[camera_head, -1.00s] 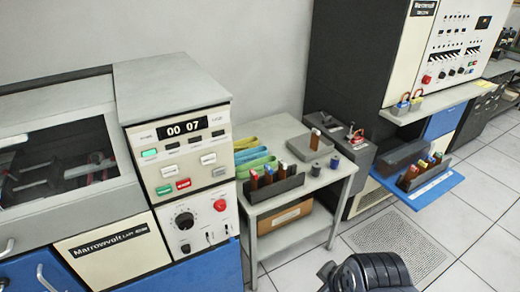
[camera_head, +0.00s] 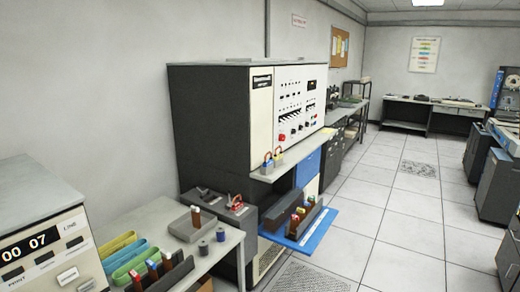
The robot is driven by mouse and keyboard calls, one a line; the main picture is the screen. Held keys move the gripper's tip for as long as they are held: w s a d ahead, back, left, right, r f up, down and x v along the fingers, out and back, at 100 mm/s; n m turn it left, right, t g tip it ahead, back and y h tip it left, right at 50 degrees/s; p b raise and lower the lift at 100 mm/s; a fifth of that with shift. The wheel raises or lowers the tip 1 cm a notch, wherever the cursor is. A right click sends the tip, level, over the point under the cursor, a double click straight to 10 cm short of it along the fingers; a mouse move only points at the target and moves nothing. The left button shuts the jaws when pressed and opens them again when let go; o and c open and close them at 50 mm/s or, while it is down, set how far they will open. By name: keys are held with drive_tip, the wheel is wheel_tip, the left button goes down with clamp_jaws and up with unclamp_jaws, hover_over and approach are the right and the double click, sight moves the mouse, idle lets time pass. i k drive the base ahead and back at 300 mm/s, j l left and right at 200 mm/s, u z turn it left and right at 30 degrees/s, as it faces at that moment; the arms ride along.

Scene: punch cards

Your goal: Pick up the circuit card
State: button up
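No thing can be told for certain as the circuit card. One brown upright piece with a pale top (camera_head: 196,218) stands in a grey tray (camera_head: 182,230) on the small grey table. Similar brown pieces with red, white and blue tops (camera_head: 152,270) stand in a dark rack at the bottom left. More small pieces with coloured tops (camera_head: 298,218) stand in a dark holder on the blue shelf. They are too small to tell apart surely. My gripper is not in view.
The grey table (camera_head: 222,250) also holds green, yellow and blue loops (camera_head: 125,258) and two dark spools (camera_head: 204,249). A tall dark cabinet (camera_head: 215,130) stands behind. The blue shelf (camera_head: 318,236) juts out low over the floor. The tiled floor (camera_head: 400,235) to the right is clear.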

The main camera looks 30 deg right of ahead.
sight(166, 256)
drive_tip(key=i+l+u, duration=0.1)
drive_tip(key=i+u, duration=0.2)
drive_tip(key=i, duration=0.2)
drive_tip(key=i+l+u, duration=0.3)
drive_tip(key=i, duration=0.25)
drive_tip(key=i+l+u, duration=0.3)
drive_tip(key=i, duration=0.15)
drive_tip(key=i+j, duration=0.05)
